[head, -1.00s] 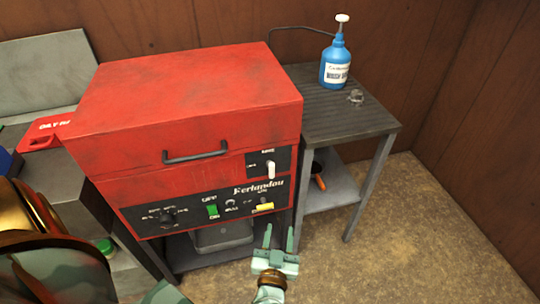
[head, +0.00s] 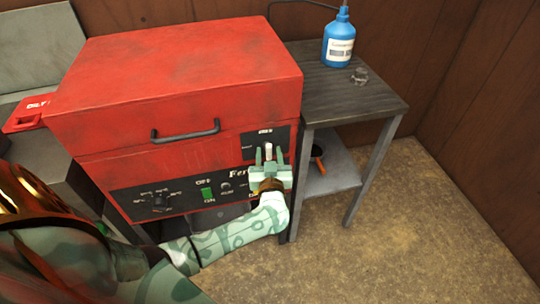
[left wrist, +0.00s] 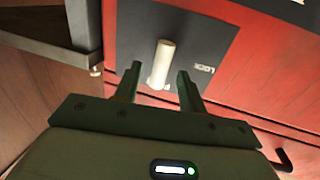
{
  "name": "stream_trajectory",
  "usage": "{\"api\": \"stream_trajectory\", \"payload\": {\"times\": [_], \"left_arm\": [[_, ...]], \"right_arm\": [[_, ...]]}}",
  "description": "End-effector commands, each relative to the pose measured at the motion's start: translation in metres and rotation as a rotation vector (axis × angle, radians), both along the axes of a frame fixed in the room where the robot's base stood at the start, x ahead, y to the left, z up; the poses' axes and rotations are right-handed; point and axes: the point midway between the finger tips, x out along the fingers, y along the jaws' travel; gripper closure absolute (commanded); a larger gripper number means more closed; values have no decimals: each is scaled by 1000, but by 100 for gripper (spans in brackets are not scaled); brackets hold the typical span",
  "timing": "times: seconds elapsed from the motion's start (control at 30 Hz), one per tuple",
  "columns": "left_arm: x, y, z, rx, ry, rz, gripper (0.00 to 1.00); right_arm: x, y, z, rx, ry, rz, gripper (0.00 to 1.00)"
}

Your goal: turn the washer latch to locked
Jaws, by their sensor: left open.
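The red washer (head: 180,80) fills the middle of the head view. Its latch, a white lever (head: 266,148), sits on a black plate (head: 250,142) at the upper right of the front. The lever stands roughly upright, and the word to its left is too small to read here. My left gripper (head: 268,154) is open in front of the lever. In the left wrist view, the white lever (left wrist: 161,64) stands between the two open fingertips (left wrist: 160,76), with a gap on each side; the label beside it reads like LOCK. My right gripper is not in view.
A black handle (head: 186,132) and a lower control panel (head: 150,198) with a green switch (head: 207,194) are on the washer front. A grey side table (head: 372,108) holding a blue pump bottle (head: 340,44) stands at the right. Floor at lower right is clear.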

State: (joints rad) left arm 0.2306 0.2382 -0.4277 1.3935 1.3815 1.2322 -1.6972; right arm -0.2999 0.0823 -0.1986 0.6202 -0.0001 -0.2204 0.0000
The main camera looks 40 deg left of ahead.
Motion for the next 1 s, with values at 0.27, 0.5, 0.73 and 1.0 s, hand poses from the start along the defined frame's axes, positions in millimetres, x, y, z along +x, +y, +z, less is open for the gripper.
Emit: {"api": "stream_trajectory", "payload": {"times": [0.27,0.5,0.73,1.0], "left_arm": [[5,4,1,0,0,0,59],[5,4,1,0,0,0,100],[5,4,0,-4,-6,0,100],[4,4,0,-65,-74,0,100]], "right_arm": [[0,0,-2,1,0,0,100],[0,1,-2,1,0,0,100],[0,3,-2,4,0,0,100],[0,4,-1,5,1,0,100]]}}
